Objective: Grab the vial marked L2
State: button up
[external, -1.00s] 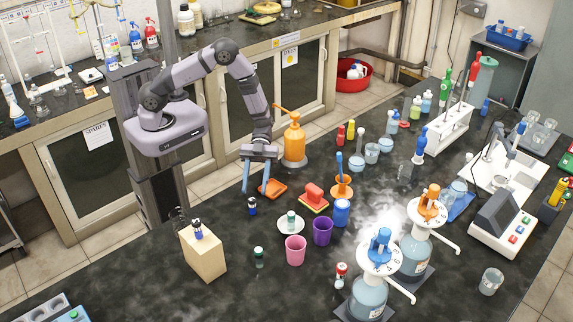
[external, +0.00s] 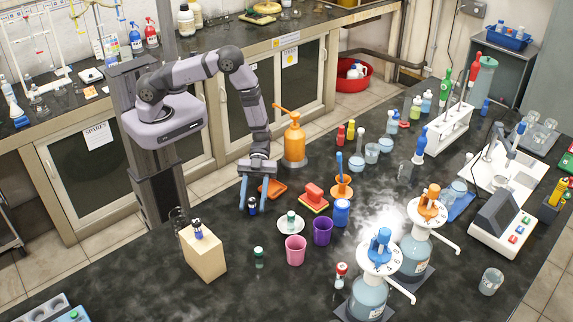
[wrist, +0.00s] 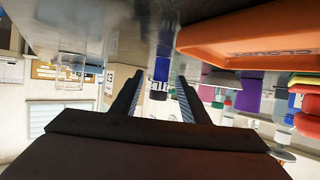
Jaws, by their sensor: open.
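My gripper (external: 256,207) is open and low over the bench, fingers pointing down. A small dark vial with a blue and white part (external: 252,206) stands upright on the bench at the fingertips. In the wrist view a blue and white vial (wrist: 161,72) shows between the two open fingers, apparently not gripped. Its mark is too small to read, so I cannot tell if it is L2. Other small vials are one on the block (external: 198,229), a green-capped one (external: 259,258), one on a white dish (external: 291,219) and a red-capped one (external: 341,271).
An orange tray (external: 271,188) lies close behind the gripper and looms in the wrist view (wrist: 240,45). A tan block (external: 204,256) stands to the front left. Pink (external: 295,250) and purple (external: 322,232) cups stand to the right. The bench in front is mostly clear.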

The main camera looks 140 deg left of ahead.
aim_at(252, 199)
jog(key=shift+w+d+f, duration=0.25)
jog(key=shift+w+d, duration=0.1)
jog(key=shift+d, duration=0.05)
jog(key=shift+c, duration=0.6)
grip_shut()
jog(key=shift+r, duration=0.1)
jog(key=shift+r+b, duration=1.05)
jog(key=shift+r, duration=3.85)
